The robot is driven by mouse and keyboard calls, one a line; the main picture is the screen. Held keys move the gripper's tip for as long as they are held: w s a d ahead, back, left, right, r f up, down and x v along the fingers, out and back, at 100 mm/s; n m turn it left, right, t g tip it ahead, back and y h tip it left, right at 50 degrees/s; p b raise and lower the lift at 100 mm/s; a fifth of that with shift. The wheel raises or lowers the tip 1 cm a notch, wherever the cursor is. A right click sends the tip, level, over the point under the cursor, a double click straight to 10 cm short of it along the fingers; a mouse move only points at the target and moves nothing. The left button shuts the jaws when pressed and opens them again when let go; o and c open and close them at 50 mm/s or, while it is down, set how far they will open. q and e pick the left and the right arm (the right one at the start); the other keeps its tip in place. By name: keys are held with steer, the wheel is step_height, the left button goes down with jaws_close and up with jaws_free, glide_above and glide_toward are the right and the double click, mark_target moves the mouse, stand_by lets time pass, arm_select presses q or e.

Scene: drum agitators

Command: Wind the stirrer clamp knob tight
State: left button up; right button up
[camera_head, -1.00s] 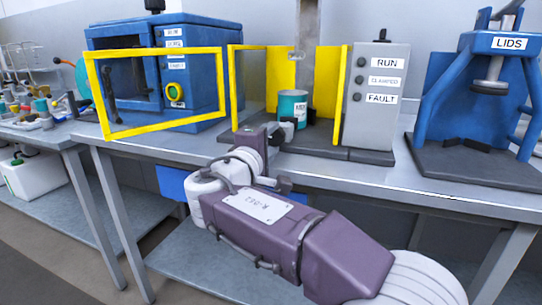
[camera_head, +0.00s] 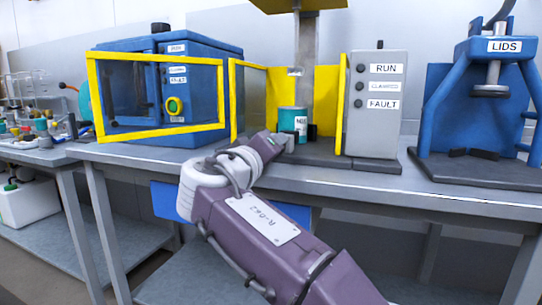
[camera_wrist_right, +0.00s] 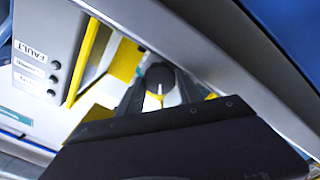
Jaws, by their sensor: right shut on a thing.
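The stirrer stands mid-bench, with a grey column and a teal can (camera_head: 290,119) between yellow guard panels. A dark round knob with a white line (camera_wrist_right: 160,76) shows between my finger tips in the right wrist view. My right gripper (camera_wrist_right: 161,88) is shut on this knob, one finger on each side. My left gripper is not in view.
A grey control box (camera_head: 377,105) labelled RUN and FAULT stands right of the stirrer. A blue LIDS press (camera_head: 442,125) is farther right.

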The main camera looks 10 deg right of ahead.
steer(key=shift+f+m, duration=0.1)
steer(key=shift+m, duration=0.3)
steer(key=o, duration=1.4)
steer(key=shift+p+v, duration=0.7)
steer(key=shift+v, duration=3.85)
